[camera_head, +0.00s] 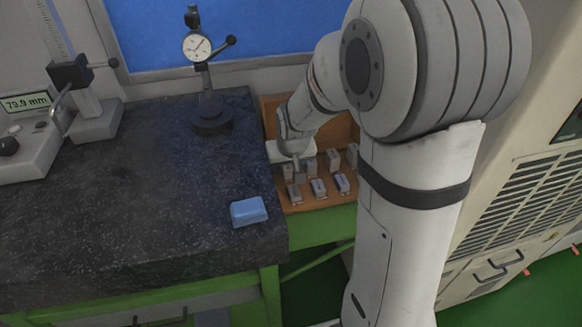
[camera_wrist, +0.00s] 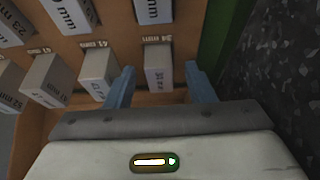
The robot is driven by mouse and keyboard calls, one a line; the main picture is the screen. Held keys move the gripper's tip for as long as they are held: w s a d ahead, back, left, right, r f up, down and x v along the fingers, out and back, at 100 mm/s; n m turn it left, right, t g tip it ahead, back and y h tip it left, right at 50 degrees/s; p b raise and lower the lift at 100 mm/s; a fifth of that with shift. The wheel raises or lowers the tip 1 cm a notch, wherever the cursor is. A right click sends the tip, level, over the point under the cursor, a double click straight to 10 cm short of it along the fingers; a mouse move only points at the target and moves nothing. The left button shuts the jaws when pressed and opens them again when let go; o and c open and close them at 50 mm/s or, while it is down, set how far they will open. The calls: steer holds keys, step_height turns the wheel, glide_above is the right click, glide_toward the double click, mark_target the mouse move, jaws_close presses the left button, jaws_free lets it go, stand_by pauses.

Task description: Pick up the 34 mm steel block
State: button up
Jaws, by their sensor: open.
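The 34 mm steel block (camera_wrist: 158,67) stands in its place on the wooden rack in the wrist view, below the printed "34 mm" label. Its face carries small print. My gripper (camera_wrist: 160,72) is open, with one blue finger on the left and one on the right of this block in the picture. I see gaps on both sides and cannot tell how deep the fingertips reach. In the head view my gripper (camera_head: 297,158) is over the back left of the rack (camera_head: 318,203). The labels are too small to read there.
The 41 mm block (camera_wrist: 98,68) stands close beside my left-hand finger. More blocks fill the rack. The dark granite table (camera_head: 150,215) borders the rack's left, with a blue block (camera_head: 249,211) and a dial gauge stand (camera_head: 209,115) on it. A beige cabinet (camera_head: 520,170) stands right.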

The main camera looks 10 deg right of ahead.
jaws_close()
stand_by(0.5)
steer(key=shift+r, duration=0.1)
